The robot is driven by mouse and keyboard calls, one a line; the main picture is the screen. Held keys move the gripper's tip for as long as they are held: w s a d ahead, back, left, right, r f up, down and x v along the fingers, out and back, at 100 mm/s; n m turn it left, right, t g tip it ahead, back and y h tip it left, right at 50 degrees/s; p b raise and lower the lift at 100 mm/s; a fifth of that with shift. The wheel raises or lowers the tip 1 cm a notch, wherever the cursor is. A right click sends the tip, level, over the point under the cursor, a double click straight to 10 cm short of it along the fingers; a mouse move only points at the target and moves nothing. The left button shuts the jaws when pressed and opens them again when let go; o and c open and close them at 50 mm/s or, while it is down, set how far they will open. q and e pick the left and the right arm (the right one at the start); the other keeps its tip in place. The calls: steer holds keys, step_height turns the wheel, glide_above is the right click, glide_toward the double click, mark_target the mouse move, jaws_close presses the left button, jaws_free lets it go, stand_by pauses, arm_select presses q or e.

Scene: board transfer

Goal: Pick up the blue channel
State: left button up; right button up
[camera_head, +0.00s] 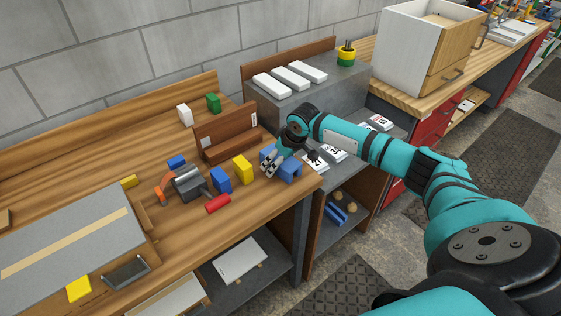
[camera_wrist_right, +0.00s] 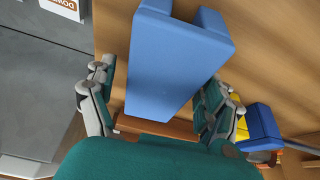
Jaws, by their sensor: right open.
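The blue channel (camera_head: 290,171) is a U-shaped blue piece on the wooden bench, near its right end. In the right wrist view the channel (camera_wrist_right: 175,65) lies between the two fingers, its open groove at the far end. My right gripper (camera_head: 270,164) is at the channel, partly covering it in the head view. In the wrist view my right gripper (camera_wrist_right: 165,92) is open, with one finger on each side of the channel. I cannot tell whether either finger touches it. My left gripper is not in view.
A yellow block (camera_head: 242,169) and a blue block (camera_head: 221,180) stand left of the gripper. A red cylinder (camera_head: 218,204) lies in front of them. A brown wooden rack (camera_head: 228,139) is behind. A grey shelf unit (camera_head: 262,100) with white boxes adjoins the bench's right end.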

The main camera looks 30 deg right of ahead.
steer(key=c, duration=1)
steer(key=shift+c, duration=0.3)
steer(key=shift+r, duration=0.1)
